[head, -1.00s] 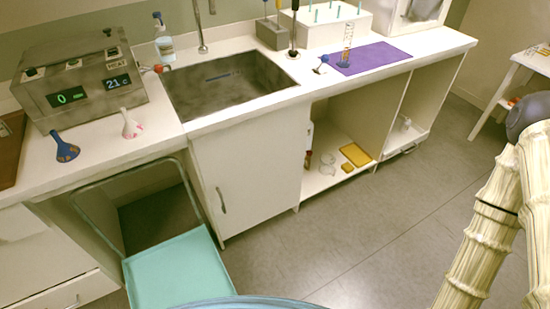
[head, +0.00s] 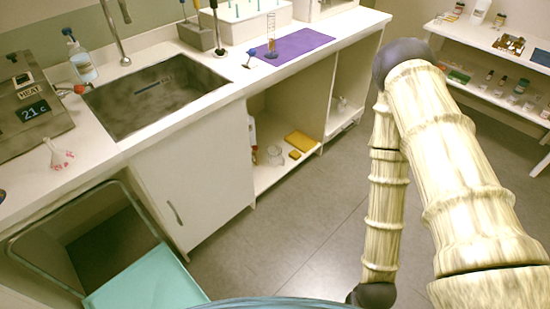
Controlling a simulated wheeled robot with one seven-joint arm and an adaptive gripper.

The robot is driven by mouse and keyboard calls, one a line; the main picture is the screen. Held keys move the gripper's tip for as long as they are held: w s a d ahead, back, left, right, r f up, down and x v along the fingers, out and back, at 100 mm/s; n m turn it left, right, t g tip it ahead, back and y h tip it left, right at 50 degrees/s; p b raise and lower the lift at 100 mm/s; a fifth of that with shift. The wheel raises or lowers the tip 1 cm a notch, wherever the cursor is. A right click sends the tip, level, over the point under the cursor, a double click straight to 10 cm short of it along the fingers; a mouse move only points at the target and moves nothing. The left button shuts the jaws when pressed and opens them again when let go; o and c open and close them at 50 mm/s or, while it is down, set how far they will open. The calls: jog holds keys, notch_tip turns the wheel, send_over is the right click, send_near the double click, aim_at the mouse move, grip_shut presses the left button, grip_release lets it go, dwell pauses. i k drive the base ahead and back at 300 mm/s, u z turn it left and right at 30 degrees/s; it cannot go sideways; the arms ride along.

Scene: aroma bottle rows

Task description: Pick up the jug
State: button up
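A small clear rounded vessel (head: 275,154) stands on the low shelf of the open cabinet under the counter. It may be the jug, but it is too small to tell for sure. No other thing in view is plainly a jug. My arm (head: 440,160) fills the right side of the head view and bends downward at a dark joint. My gripper is out of view, so its state and what it may hold do not show.
The counter carries a sink (head: 155,95), a spray bottle (head: 82,62), a flask (head: 58,153) and a purple mat (head: 305,43) with a measuring cylinder (head: 271,38). The grey floor (head: 310,215) before the cabinets is clear.

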aim_at(274, 152)
jog(key=z, duration=0.5)
jog(key=i, duration=1.65)
jog(key=u, duration=1.35)
